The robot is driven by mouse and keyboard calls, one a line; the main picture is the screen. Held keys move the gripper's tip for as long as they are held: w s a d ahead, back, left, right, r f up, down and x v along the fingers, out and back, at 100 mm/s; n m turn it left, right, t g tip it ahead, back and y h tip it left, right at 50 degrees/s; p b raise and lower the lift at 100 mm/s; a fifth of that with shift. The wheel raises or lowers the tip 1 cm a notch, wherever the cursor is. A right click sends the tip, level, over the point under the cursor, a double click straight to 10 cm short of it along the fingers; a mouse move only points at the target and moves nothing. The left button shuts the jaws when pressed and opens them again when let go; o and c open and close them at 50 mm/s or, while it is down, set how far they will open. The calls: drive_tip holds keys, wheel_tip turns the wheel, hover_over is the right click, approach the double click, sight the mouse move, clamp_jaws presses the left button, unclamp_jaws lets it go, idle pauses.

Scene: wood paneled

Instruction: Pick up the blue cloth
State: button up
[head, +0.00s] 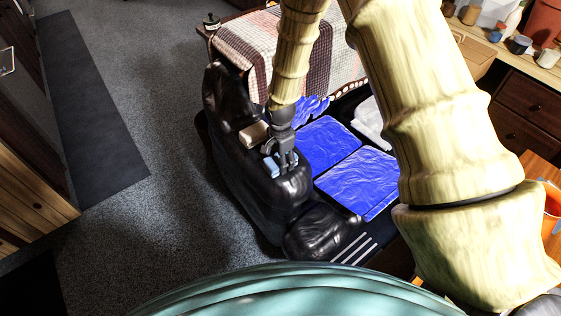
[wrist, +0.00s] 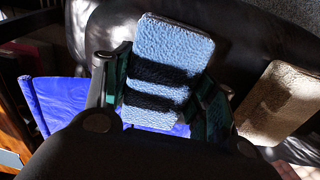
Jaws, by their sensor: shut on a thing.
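The blue cloth (head: 273,166) is a small light-blue folded piece at the black leather armrest of the sofa. In the wrist view the blue cloth (wrist: 172,62) fills the space between the fingers, with dark shadow bands across it. My gripper (head: 282,158) is shut on it, one finger at each side. In the wrist view my gripper (wrist: 165,100) covers part of the cloth's edges. I cannot tell whether the cloth still touches the leather.
A beige cloth (head: 254,133) lies on the armrest close by, also in the wrist view (wrist: 280,103). Bright blue cushions (head: 355,182) cover the sofa seat (head: 325,238). A white item (head: 368,122) lies behind them. A checked blanket (head: 262,45) is at the back. Open carpet (head: 150,180) lies left.

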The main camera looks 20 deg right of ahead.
drive_tip(key=shift+r, duration=0.7)
wheel_tip(320, 180, up, 2)
drive_tip(key=shift+r+b, duration=0.1)
drive_tip(key=shift+b, duration=0.25)
drive_tip(key=s+d+b, duration=0.1)
drive_tip(key=s+d, duration=0.1)
drive_tip(key=s, duration=0.5)
drive_tip(key=s+d+r, duration=0.1)
drive_tip(key=s+d, duration=0.2)
drive_tip(key=s, duration=0.5)
drive_tip(key=shift+d+r+b, duration=0.2)
drive_tip(key=shift+d+b, duration=0.15)
drive_tip(key=shift+b, duration=0.05)
drive_tip(key=shift+o, duration=1)
drive_tip(key=shift+c, duration=0.4)
